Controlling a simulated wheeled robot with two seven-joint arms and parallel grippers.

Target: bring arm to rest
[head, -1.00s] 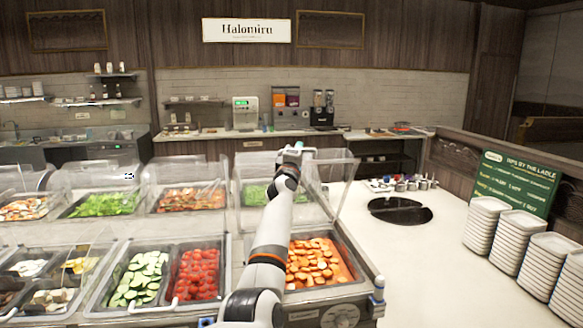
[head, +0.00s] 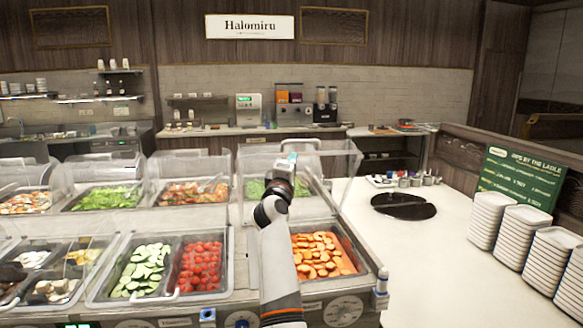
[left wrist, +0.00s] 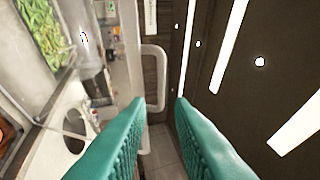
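My left arm rises from the bottom centre of the head view. Its gripper (head: 284,166) is small there, above the back pans and by the clear guard. In the left wrist view the two teal ribbed fingers (left wrist: 160,125) stand apart with nothing between them, so it is open and empty. My right gripper is not in view.
The arm passes over the counter beside a pan of orange slices (head: 322,256) and a pan of tomatoes (head: 200,266). Clear guards (head: 335,160) stand behind. At the right are stacked white dishes (head: 520,240), a green sign (head: 520,178) and free white counter (head: 435,260).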

